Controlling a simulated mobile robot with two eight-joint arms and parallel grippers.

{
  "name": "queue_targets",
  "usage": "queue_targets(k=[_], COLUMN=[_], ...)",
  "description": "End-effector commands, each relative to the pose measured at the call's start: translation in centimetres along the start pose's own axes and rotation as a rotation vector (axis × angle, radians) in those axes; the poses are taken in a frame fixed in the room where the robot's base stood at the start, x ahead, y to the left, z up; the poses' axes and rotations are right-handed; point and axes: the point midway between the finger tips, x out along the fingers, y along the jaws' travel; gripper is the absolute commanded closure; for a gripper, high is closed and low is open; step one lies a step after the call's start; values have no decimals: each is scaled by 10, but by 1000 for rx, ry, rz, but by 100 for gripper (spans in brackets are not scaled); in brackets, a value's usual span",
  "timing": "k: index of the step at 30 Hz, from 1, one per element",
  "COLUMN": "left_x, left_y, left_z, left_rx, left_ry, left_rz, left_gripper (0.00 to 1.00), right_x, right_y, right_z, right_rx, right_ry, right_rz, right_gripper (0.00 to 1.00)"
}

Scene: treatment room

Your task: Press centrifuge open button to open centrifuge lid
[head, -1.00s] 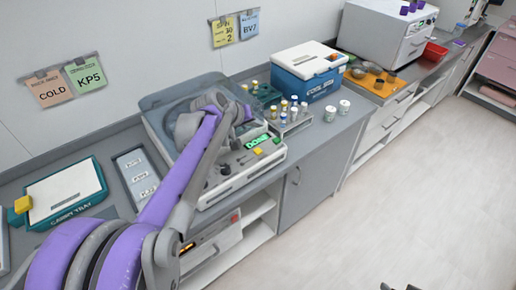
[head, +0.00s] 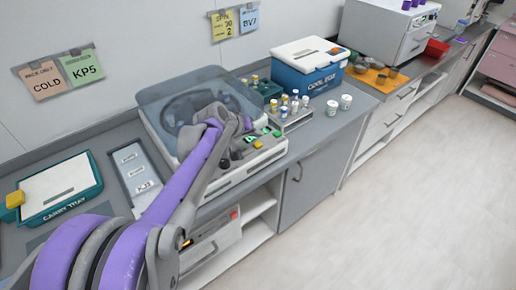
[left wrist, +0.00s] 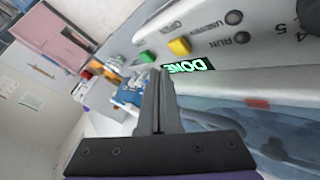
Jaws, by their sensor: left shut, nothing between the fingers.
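The centrifuge (head: 232,177) stands on the counter, its translucent lid (head: 172,97) down. Its front panel carries a green button (left wrist: 146,57), a yellow button (left wrist: 179,47) and a green DONE display (left wrist: 188,67), with OPEN and RUN lettering nearby in the left wrist view. My left gripper (head: 247,125) is over the panel in the head view, partly covering the display. In the left wrist view its fingers (left wrist: 158,78) are together and empty, pointing toward the buttons. Contact with a button cannot be seen. My right gripper is out of view.
A blue cool box (head: 310,82) and a rack of vials (head: 288,120) stand right of the centrifuge. A label panel (head: 134,170) and a teal-edged tray (head: 62,190) lie to its left. The floor in front is clear.

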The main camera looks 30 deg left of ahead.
Motion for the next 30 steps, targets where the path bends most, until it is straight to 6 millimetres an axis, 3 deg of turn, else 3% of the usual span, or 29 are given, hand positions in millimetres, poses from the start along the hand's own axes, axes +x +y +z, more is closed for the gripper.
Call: queue_targets(k=[6, 30], left_x=[13, 13], left_y=[-9, -9], left_z=[10, 9], left_rx=[0, 0], left_ry=[-1, 0], left_rz=[-1, 0], left_gripper=[100, 100], right_x=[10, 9], right_y=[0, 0], right_z=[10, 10], right_rx=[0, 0], right_ry=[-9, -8], right_rz=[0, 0], right_gripper=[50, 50])
